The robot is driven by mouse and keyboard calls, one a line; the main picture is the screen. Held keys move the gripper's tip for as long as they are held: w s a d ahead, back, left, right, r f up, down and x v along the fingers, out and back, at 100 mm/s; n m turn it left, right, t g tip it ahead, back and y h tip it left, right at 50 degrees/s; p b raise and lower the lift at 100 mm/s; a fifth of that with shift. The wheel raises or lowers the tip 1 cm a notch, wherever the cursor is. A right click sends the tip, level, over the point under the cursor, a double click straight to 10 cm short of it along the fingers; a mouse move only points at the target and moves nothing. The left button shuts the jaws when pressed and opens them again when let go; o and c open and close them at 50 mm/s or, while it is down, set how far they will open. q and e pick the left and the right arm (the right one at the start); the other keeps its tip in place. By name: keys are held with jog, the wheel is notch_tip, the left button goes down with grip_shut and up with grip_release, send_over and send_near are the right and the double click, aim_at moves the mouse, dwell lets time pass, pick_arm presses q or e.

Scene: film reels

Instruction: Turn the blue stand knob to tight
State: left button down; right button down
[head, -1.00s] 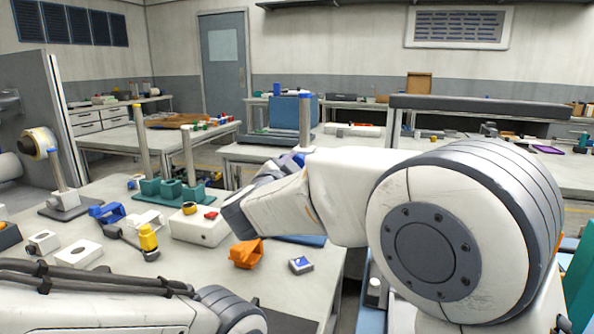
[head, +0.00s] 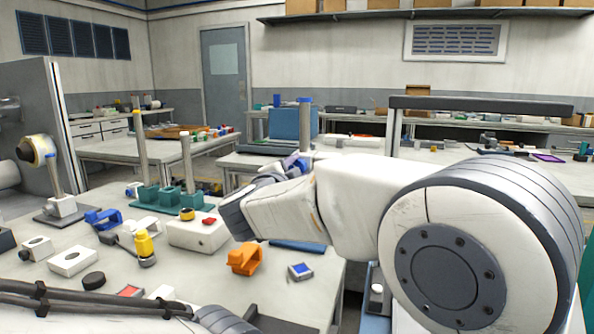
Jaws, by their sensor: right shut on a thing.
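A tall grey post with a blue cap (head: 305,121) rises behind my right arm. Low on it a small blue-violet part shows, which I take for the blue stand knob (head: 291,160). My right gripper (head: 298,166) is at that part and shut on it. The wrist and forearm hide most of the jaws, the knob's lower side and the foot of the stand. The angle of the knob cannot be read. My left arm lies along the bottom left edge; its gripper is out of view.
A black puck (head: 94,280) lies front left.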

jog(key=shift+a+f, duration=0.1)
jog(key=shift+f, duration=0.05)
jog(key=c, duration=0.5)
grip_release()
jog(key=shift+o, duration=0.3)
jog(key=shift+s, duration=0.1)
jog(key=p+v, duration=0.1)
jog(key=v, duration=0.9)
jog(key=shift+s, duration=0.2)
